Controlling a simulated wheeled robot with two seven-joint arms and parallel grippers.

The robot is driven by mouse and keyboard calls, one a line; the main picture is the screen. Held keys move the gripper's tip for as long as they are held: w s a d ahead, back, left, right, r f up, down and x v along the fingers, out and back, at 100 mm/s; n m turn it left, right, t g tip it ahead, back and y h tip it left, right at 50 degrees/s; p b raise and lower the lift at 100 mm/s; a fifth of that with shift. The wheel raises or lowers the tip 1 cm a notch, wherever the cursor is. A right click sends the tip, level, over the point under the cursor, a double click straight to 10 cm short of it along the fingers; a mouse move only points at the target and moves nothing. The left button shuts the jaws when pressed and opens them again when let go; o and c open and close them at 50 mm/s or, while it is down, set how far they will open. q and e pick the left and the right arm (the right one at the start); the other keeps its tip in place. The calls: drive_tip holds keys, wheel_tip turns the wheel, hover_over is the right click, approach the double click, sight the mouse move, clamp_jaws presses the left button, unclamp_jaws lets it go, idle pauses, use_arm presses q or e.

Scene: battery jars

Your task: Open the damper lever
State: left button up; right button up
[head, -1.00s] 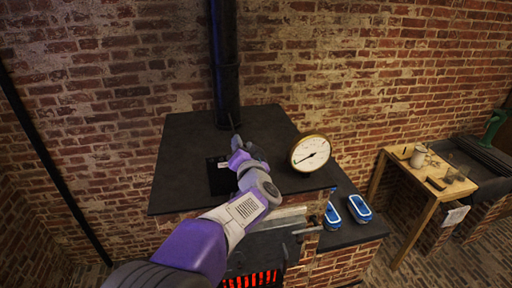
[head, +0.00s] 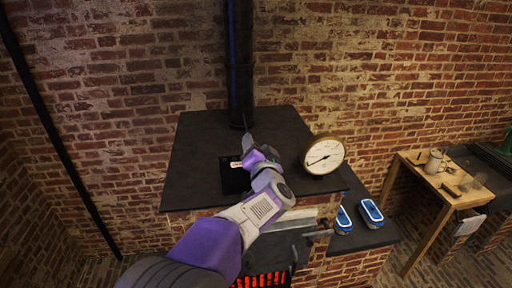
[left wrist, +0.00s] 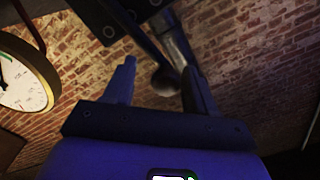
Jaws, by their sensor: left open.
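The damper lever shows in the left wrist view as a dark rod ending in a round knob (left wrist: 165,80). In the head view a thin dark piece of it (head: 246,124) shows at the foot of the black stove pipe (head: 240,65). My left gripper (head: 249,143) is above the stove top, just in front of the pipe. In the left wrist view its fingers (left wrist: 157,80) are apart, and the knob appears between them, nearer the right finger. I cannot tell whether they touch. My right gripper is out of view.
A round gauge (head: 323,155) stands right of my left arm on the black stove top (head: 200,145). Red bars (head: 262,281) glow below. A wooden table (head: 428,183) with small items stands at right.

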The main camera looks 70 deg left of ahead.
use_arm(q)
drive_tip(key=v, duration=0.7)
drive_tip(key=shift+d, duration=0.2)
drive_tip(key=shift+s, duration=0.1)
drive_tip(key=shift+c, duration=0.4)
